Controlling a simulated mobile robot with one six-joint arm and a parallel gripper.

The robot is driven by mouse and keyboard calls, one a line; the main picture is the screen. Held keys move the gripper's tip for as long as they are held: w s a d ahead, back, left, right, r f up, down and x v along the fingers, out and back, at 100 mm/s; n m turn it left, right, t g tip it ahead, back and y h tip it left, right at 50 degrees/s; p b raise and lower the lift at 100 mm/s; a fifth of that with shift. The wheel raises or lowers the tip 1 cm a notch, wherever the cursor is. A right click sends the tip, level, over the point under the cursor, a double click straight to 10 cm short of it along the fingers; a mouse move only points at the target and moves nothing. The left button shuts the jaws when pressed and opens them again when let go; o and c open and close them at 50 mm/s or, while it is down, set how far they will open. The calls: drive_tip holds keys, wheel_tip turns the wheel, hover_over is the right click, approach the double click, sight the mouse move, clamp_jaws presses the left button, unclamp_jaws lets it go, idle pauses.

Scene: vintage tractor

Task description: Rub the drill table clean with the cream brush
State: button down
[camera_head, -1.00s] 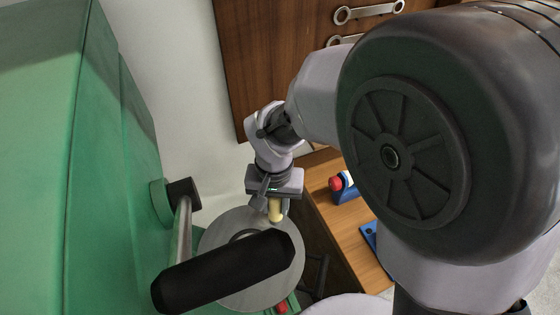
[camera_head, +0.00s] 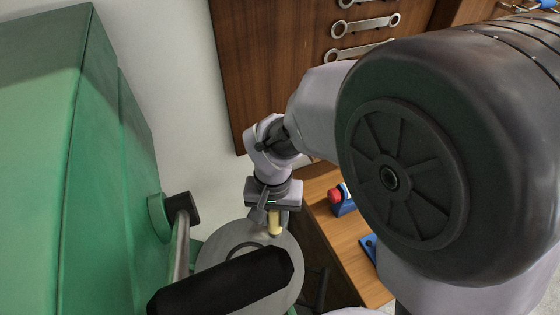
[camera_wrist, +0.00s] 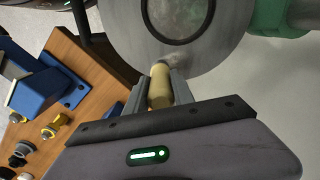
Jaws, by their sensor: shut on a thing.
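The drill table (camera_head: 290,248) is a round grey metal disc beside the green machine. A dark ring-edged opening shows at its middle, and a pale smudge lies near its edge in the wrist view (camera_wrist: 181,64). My gripper (camera_head: 268,219) is shut on the cream brush (camera_head: 275,224), a short pale-yellow cylinder. In the wrist view the brush (camera_wrist: 160,88) sits between the fingers, its far end at the table's rim area. I cannot tell whether its tip touches the table. A black handle covers the front part of the table in the head view.
The green drill body (camera_head: 70,170) stands on the left, with a black handle (camera_head: 222,283) in front. A wooden bench (camera_head: 345,235) at right carries a blue and red item (camera_head: 341,198). Wrenches (camera_head: 366,25) hang on the wooden panel behind.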

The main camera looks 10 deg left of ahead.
drive_tip(key=shift+s, duration=0.15)
drive_tip(key=shift+s+a+b, duration=0.1)
drive_tip(key=shift+s+b, duration=0.25)
drive_tip(key=shift+s, duration=0.5)
drive_tip(key=shift+r+p, duration=0.65)
drive_tip(key=shift+r, duration=0.05)
drive_tip(key=shift+w, duration=0.1)
drive_tip(key=shift+w+a+f, duration=0.1)
drive_tip(key=shift+w+a, duration=0.25)
drive_tip(key=shift+a, duration=0.5)
drive_tip(key=shift+w+a, duration=0.35)
drive_tip(key=shift+a, duration=0.5)
